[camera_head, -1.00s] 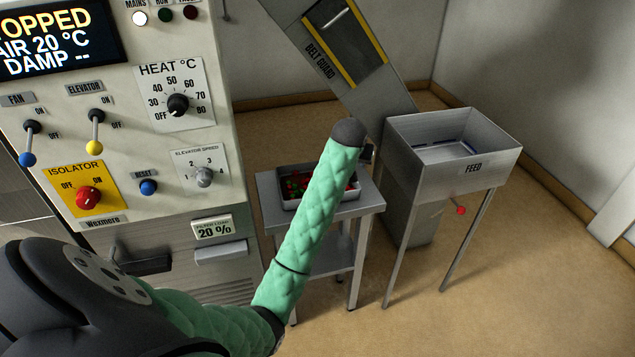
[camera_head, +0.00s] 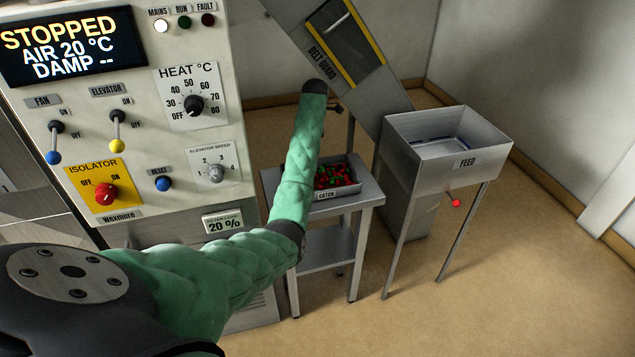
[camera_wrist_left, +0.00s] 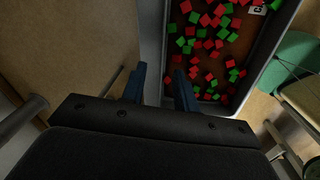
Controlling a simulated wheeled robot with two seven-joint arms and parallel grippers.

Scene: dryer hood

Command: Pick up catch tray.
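The catch tray (camera_head: 326,195) is a shallow grey metal tray labelled CATCH, holding many small red and green cubes. It rests on a small metal stand, partly behind my left arm in the head view. In the left wrist view the tray (camera_wrist_left: 266,62) fills the upper right. My left gripper (camera_wrist_left: 159,88) has its two dark blue fingers apart, with a gap between them. It is at the tray's left edge in that view; contact cannot be told. In the head view the gripper is mostly hidden behind the arm's end. My right gripper is not in view.
The metal stand (camera_head: 362,195) has a lower shelf. The control panel (camera_head: 135,160) stands to its left. The FEED hopper (camera_head: 445,170) on thin legs stands close to its right. The sloping elevator with belt guard (camera_head: 345,45) rises behind. Floor at the right front is clear.

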